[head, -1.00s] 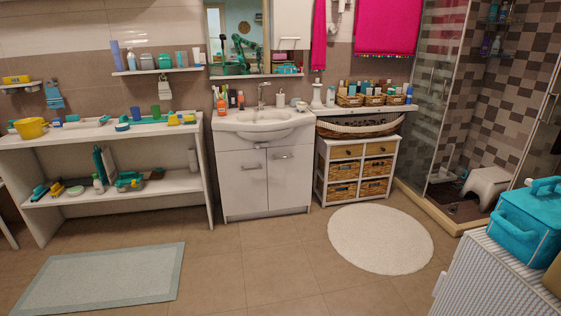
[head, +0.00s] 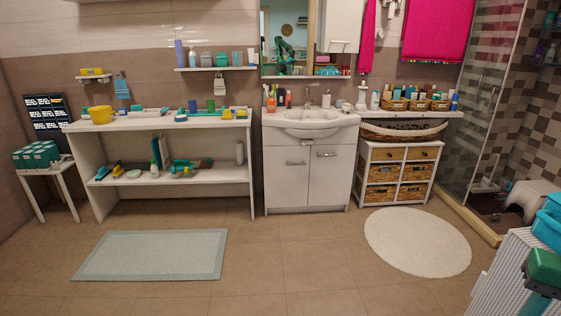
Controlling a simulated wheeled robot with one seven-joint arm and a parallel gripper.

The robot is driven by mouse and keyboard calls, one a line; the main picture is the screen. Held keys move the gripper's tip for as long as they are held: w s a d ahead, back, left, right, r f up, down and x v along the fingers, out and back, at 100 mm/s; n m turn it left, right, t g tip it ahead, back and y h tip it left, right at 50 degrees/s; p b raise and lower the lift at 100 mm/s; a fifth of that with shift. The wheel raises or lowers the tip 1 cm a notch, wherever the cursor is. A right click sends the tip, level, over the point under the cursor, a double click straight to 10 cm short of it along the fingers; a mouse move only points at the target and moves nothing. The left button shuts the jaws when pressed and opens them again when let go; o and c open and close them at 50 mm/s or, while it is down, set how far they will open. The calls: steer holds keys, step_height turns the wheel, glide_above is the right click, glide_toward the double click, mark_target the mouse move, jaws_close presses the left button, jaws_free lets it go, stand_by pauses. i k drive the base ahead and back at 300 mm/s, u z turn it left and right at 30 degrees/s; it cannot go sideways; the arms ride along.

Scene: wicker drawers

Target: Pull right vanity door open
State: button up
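The white vanity (head: 287,195) stands against the back wall under a white sink (head: 312,118). Its right door (head: 331,182) looks shut, flush with the left door (head: 286,184). A metal handle (head: 326,155) sits near the top of the right door, and another handle (head: 296,163) is on the left door. My gripper's fingers cannot be made out. A green and dark part of my arm shows at the lower right edge, far from the vanity. The mirror (head: 288,32) holds a small green reflection of me.
A white shelf unit (head: 95,197) stands left of the vanity and a wicker drawer unit (head: 366,171) stands close on its right. A grey-blue mat (head: 150,255) and a round white rug (head: 417,242) lie on the floor. Open tiles lie before the vanity. A ribbed grey cabinet (head: 497,283) is at lower right.

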mark_target(332, 166)
steer(key=u, duration=0.25)
steer(key=i, duration=3.95)
steer(key=z, duration=1.15)
